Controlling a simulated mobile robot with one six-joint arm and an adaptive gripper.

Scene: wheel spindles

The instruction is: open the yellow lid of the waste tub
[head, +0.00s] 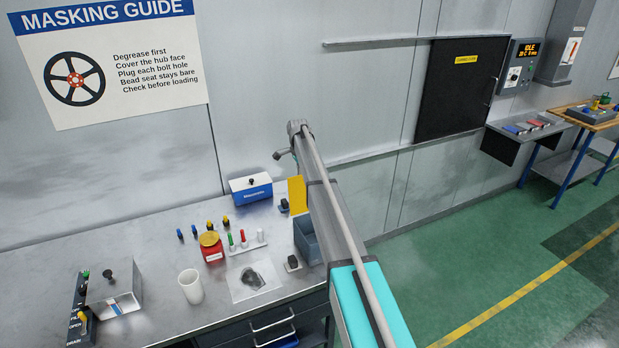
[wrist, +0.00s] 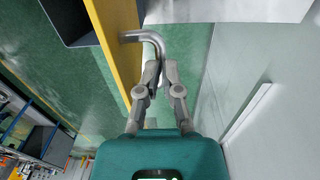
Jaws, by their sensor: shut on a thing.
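The yellow lid (head: 297,194) stands up, roughly upright, at the back of the grey-blue waste tub (head: 309,243) at the right end of the bench. In the wrist view the lid (wrist: 118,55) is a yellow slab at upper left, with a bent metal handle (wrist: 146,37) on it. My gripper (wrist: 161,70) is shut on the free end of this handle. The tub's dark body (wrist: 70,22) shows in the top left corner of that view.
A blue-and-white box (head: 251,189) stands left of the lid, close to the wall (head: 270,90). Green floor (head: 450,260) is clear at right.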

